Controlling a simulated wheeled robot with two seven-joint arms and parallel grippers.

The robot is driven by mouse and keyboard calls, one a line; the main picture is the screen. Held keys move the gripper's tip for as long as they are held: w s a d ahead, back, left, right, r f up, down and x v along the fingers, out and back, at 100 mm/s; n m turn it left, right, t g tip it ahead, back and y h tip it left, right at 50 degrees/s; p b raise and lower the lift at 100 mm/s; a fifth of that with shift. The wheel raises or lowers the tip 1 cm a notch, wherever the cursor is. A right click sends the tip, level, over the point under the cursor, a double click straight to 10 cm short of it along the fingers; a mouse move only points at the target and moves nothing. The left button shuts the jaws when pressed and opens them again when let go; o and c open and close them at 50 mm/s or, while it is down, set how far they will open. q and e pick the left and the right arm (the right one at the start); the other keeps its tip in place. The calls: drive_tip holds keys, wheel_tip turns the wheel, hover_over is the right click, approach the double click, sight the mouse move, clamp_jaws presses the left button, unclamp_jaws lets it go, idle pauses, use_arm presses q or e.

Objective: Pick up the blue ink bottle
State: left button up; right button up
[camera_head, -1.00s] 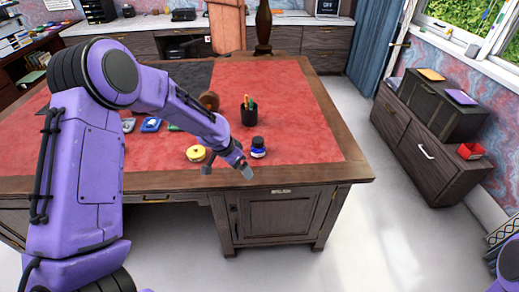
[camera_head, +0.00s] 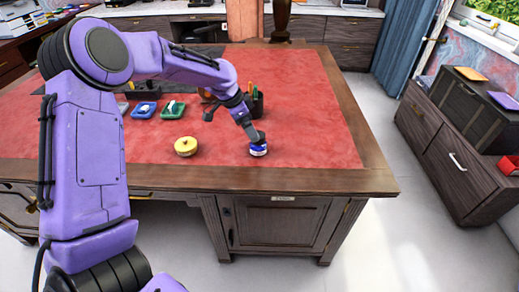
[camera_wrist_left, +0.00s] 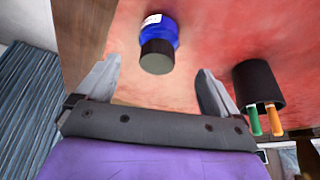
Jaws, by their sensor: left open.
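The blue ink bottle (camera_head: 258,151) stands on the red desk top near the front edge, its upper part hidden behind my left gripper in the head view. The left wrist view shows the bottle (camera_wrist_left: 160,30) with a blue body, a white label and a dark cap. My left gripper (camera_head: 257,138) is over the bottle from above and behind. In the wrist view the two fingers of the left gripper (camera_wrist_left: 158,70) are spread wide, with the cap between and just ahead of their tips. The fingers do not grip it. My right gripper is out of view.
A black pen cup (camera_head: 257,103) with pens stands close behind the bottle; it is also beside the right finger in the wrist view (camera_wrist_left: 256,82). A round yellow object (camera_head: 186,146) lies left of the bottle. The desk top (camera_head: 318,130) to the right is clear.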

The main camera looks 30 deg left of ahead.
sight(258, 145)
use_arm(q)
drive_tip(key=p+x, duration=0.1)
drive_tip(key=x, duration=0.7)
drive_tip(key=shift+w+d+f, duration=0.1)
drive_tip(key=shift+d+f, duration=0.05)
drive_tip(key=shift+f, duration=0.1)
drive_tip(key=shift+r, duration=0.1)
drive_tip(key=c, duration=1.3)
